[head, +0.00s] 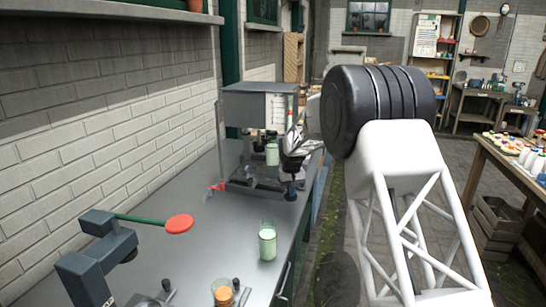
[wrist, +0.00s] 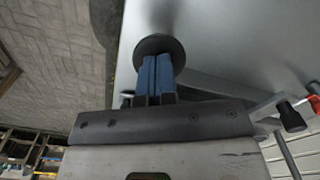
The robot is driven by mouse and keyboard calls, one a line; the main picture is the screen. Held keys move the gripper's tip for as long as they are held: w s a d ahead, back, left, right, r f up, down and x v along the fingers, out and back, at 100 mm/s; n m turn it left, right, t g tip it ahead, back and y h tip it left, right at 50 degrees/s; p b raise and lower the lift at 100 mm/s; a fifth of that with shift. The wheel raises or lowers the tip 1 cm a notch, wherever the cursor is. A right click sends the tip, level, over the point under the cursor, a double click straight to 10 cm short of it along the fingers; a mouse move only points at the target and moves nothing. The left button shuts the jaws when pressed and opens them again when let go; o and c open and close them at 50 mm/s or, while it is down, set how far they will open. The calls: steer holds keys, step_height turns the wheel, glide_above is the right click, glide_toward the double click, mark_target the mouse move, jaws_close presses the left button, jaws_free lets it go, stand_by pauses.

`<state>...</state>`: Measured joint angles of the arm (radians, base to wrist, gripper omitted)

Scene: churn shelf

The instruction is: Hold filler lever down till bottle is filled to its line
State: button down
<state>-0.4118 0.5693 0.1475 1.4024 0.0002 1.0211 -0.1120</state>
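The filler (head: 258,105) is a grey box on a frame at the back of the bench. A bottle (head: 272,154) with pale green liquid stands under it; its fill line is too small to make out. My gripper (head: 291,178) is at the filler's right front. In the wrist view my gripper's blue fingers (wrist: 155,80) are together, their tips over a round black knob (wrist: 160,45), apparently the lever's end. Nothing shows between the fingers. I cannot tell whether they press on the knob or how far down the lever is.
A second bottle (head: 267,243) of pale green liquid stands on the bench (head: 190,262). A corked container (head: 223,294) is at the front. A brick wall (head: 100,120) borders the bench.

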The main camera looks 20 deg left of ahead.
steer(key=shift+s+d+f, duration=0.1)
steer(key=shift+s+f, duration=0.05)
steer(key=shift+f, duration=0.5)
steer(key=shift+w+r, duration=0.15)
steer(key=shift+r, duration=0.65)
steer(key=shift+w+r, duration=0.1)
steer(key=shift+r, duration=0.9)
steer(key=shift+s+r, duration=0.1)
steer(key=shift+r, duration=1.05)
